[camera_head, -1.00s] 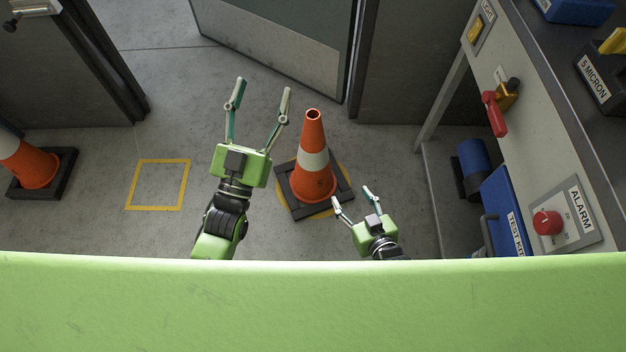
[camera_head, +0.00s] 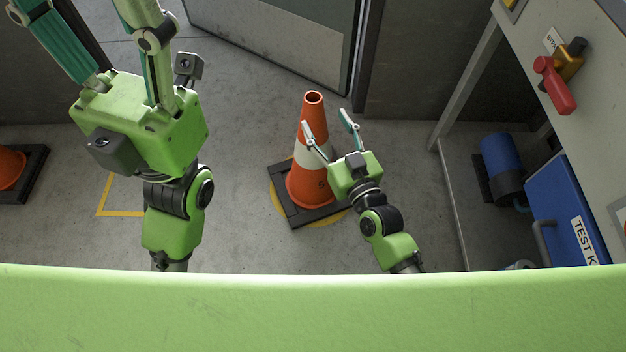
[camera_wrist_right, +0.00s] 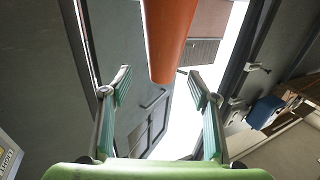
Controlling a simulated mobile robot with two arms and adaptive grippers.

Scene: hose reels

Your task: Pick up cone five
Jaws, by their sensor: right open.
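The orange cone (camera_head: 308,188) with a white band stands upright on a black square base (camera_head: 290,212) in the middle of the head view. A dark mark like a 5, partly covered by my right gripper, shows low on its side. My right gripper (camera_head: 327,125) is open and empty at the cone's right side, its left finger overlapping the white band. In the right wrist view the orange cone (camera_wrist_right: 168,40) shows beyond and between the open fingers (camera_wrist_right: 158,88). My left gripper (camera_head: 90,40) looms large at upper left, fingers spread, tips out of frame.
Another orange cone (camera_head: 10,168) stands at the left edge, partly cut off. A yellow floor outline (camera_head: 120,213) lies partly behind my left arm. A bench with a red-handled valve (camera_head: 553,85) and a blue test kit case (camera_head: 565,205) bound the right. A door panel (camera_head: 290,40) stands behind.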

